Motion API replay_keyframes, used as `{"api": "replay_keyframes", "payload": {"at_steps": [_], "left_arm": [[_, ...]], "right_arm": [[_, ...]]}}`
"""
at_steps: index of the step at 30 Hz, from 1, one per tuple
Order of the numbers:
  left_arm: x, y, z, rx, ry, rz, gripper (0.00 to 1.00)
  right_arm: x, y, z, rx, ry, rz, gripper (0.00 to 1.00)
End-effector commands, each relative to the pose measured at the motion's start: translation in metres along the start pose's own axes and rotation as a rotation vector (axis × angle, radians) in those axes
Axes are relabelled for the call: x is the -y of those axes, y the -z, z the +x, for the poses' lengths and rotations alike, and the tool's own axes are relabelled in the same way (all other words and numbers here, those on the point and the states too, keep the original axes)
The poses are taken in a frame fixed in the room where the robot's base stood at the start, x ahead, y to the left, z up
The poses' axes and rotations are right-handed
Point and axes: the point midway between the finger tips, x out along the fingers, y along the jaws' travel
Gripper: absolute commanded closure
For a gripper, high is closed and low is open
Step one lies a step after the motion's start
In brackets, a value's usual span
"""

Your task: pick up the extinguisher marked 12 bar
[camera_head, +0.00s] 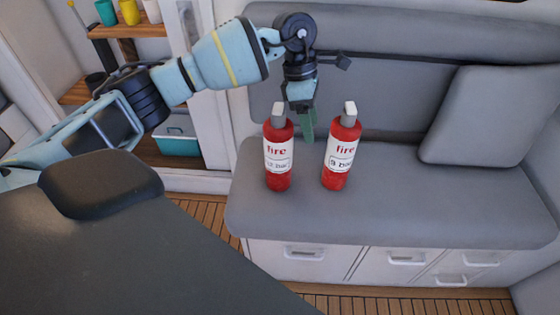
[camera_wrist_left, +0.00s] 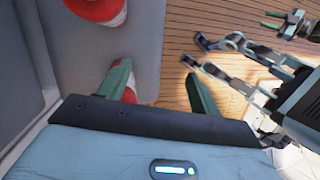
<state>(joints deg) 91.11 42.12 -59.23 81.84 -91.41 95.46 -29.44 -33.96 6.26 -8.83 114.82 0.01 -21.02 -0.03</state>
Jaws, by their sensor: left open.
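Two red extinguishers with grey-white tops stand upright on the grey seat. The left one (camera_head: 278,150) has a white label that seems to read 12 bar, though it is small. The right one (camera_head: 342,150) seems to read 9 bar. My left gripper (camera_head: 308,128) is open and empty, pointing down between and slightly behind their tops. In the left wrist view its green fingers (camera_wrist_left: 160,88) are spread. One red extinguisher (camera_wrist_left: 97,10) shows at the top edge there, and another red-and-white part (camera_wrist_left: 129,96) is mostly hidden behind a finger. My right gripper is not clear.
The seat (camera_head: 400,205) has a backrest behind the extinguishers and a cushion (camera_head: 490,115) at right. Shelves with cups (camera_head: 130,12) stand at back left. Seat space right of the extinguishers is free.

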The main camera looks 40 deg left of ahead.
Motion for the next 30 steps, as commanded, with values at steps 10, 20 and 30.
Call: {"api": "replay_keyframes", "payload": {"at_steps": [10,20,30], "left_arm": [[-0.038,0.058,-0.087,-0.253,-0.186,-0.052,0.36],[-0.04,0.062,-0.079,-0.259,-0.189,-0.055,0.36],[-0.043,0.067,-0.061,-0.258,-0.189,-0.054,0.36]], "right_arm": [[0.001,-0.008,0.003,0.012,0.002,0.002,0.64],[0.001,-0.007,0.002,0.011,0.003,0.002,0.64],[0.001,-0.005,0.002,0.008,0.002,0.003,0.64]]}}
